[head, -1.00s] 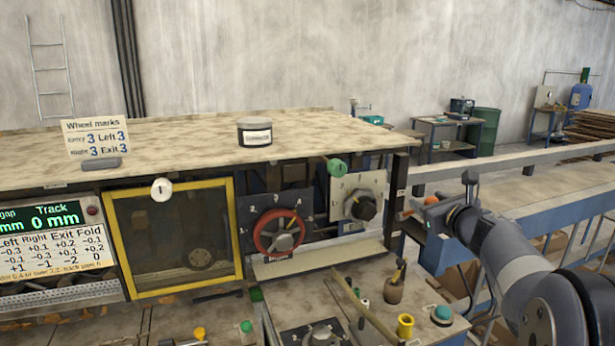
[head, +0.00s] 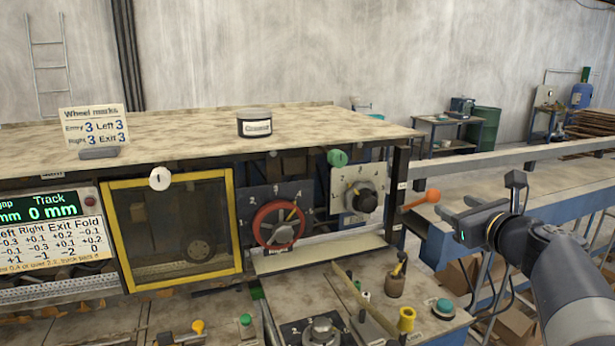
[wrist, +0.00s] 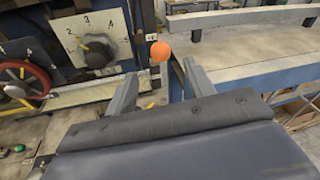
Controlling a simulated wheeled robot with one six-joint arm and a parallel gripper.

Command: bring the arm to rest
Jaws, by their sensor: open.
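My gripper (head: 458,212) is at the right of the head view, beside the machine's right end post. In the wrist view my gripper (wrist: 158,88) shows two grey fingers spread apart with nothing between them. An orange ball-ended lever (head: 432,196) sticks out from the machine just left of the gripper in the head view. In the wrist view the orange knob (wrist: 160,52) appears just beyond the fingertips, apart from them. My arm reaches in from the lower right, raised above the floor.
The machine has a red handwheel (head: 279,225), a dark dial (head: 360,198) and a yellow-framed window (head: 170,235). A small panel (head: 390,310) with green and yellow knobs stands in front. A long blue-sided conveyor table (head: 540,195) lies behind the arm. A tin (head: 254,123) stands on top.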

